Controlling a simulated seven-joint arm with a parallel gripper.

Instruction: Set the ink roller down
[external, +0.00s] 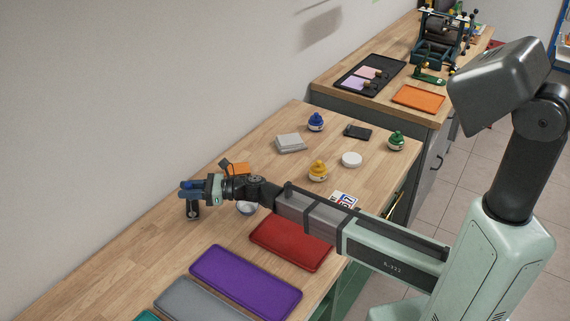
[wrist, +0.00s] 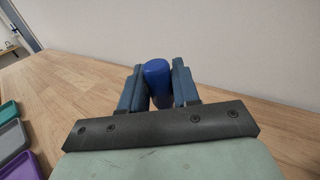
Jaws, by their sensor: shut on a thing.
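My gripper (external: 184,190) is at the left end of my arm, over the wooden bench. It is shut on the ink roller, whose dark lower part (external: 193,209) hangs below the fingers in the external view. In the wrist view, a blue rounded handle (wrist: 157,76) sits between the two blue fingers of my gripper (wrist: 158,84). The roller looks roughly upright. I cannot tell whether its lower end touches the bench.
The bench (external: 130,245) is bare left of and in front of my gripper. Purple (external: 245,283), red (external: 290,243) and grey (external: 195,302) trays lie nearer. A whitish bowl (external: 246,209) is beside my wrist. Yellow (external: 318,171), blue (external: 316,121) and green (external: 396,140) knobbed items stand farther back.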

